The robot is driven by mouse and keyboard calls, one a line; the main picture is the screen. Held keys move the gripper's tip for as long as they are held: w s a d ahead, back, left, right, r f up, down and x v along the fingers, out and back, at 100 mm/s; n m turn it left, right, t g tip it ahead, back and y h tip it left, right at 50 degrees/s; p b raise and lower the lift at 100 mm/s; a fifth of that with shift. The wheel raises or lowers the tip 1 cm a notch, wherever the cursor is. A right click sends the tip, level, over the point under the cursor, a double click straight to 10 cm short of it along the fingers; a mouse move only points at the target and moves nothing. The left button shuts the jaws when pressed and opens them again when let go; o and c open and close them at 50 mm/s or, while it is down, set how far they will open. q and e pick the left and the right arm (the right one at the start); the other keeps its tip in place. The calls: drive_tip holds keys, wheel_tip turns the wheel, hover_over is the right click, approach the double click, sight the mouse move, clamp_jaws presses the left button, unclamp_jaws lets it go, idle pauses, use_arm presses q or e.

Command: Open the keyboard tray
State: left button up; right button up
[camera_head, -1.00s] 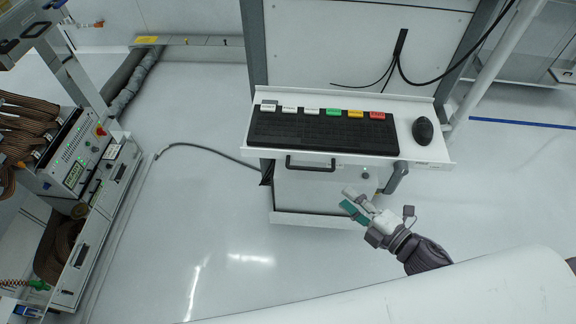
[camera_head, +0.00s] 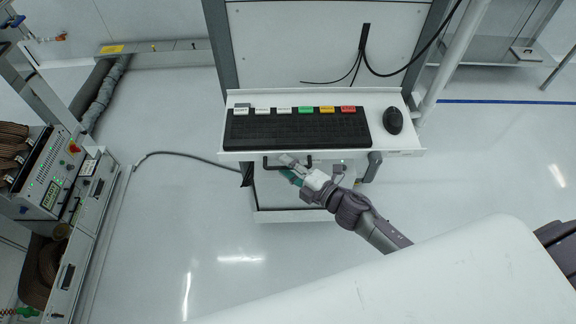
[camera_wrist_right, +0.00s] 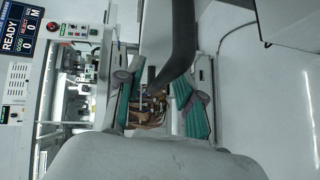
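The white keyboard tray (camera_head: 390,151) carries a black keyboard (camera_head: 290,130) and a dark mouse (camera_head: 392,120). A black bar handle (camera_head: 268,161) is at the tray's front. My right gripper (camera_head: 288,168) is at this handle and partly covers its right part. In the right wrist view, the teal fingers of my right gripper (camera_wrist_right: 157,92) are apart. A dark curved bar, seemingly the handle (camera_wrist_right: 182,45), runs between them. I cannot tell whether either finger touches it. My left gripper is not in view.
A grey lever (camera_head: 373,166) hangs at the tray's right front. Black cables (camera_head: 363,55) hang on the panel behind. Equipment with a control box (camera_head: 50,180) stands at the left. The floor (camera_head: 180,220) between is mostly clear, with a cable across it.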

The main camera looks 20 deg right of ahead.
drive_tip(key=shift+c, duration=0.3)
clamp_jaws()
